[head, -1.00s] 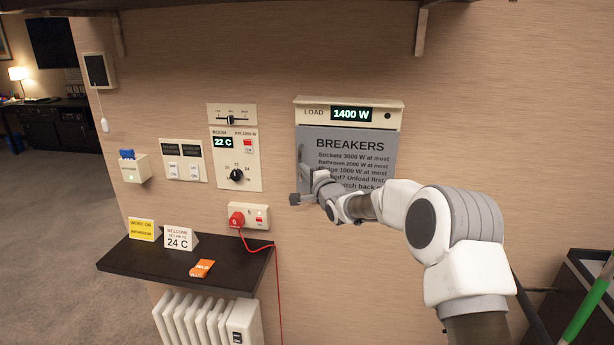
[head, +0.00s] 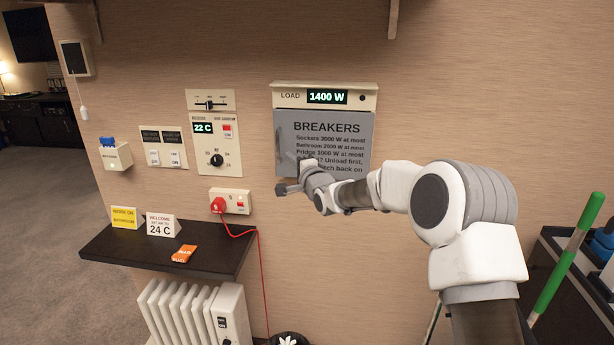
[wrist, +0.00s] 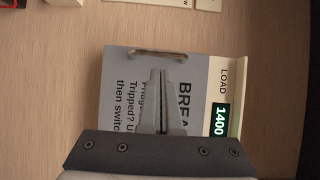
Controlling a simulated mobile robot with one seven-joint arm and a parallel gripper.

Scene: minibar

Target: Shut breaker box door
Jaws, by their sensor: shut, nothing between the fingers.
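The breaker box door (head: 345,127) is a grey panel lettered BREAKERS, under a cream LOAD header (head: 325,96) that reads 1400 W. The door looks flat against the box in the head view. My gripper (head: 279,189) is shut and empty at the door's lower left corner. In the wrist view my gripper (wrist: 161,75) lies over the door (wrist: 115,80), with part of the lettering hidden behind it. A slim handle (wrist: 155,53) shows beyond the fingertips. I cannot tell whether the fingers touch the door.
A dark shelf (head: 170,252) with small signs is on the wall at lower left, above a white radiator (head: 190,312). A red plug (head: 218,205) with a hanging cable sits left of the box. A dark cart (head: 575,285) stands at lower right.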

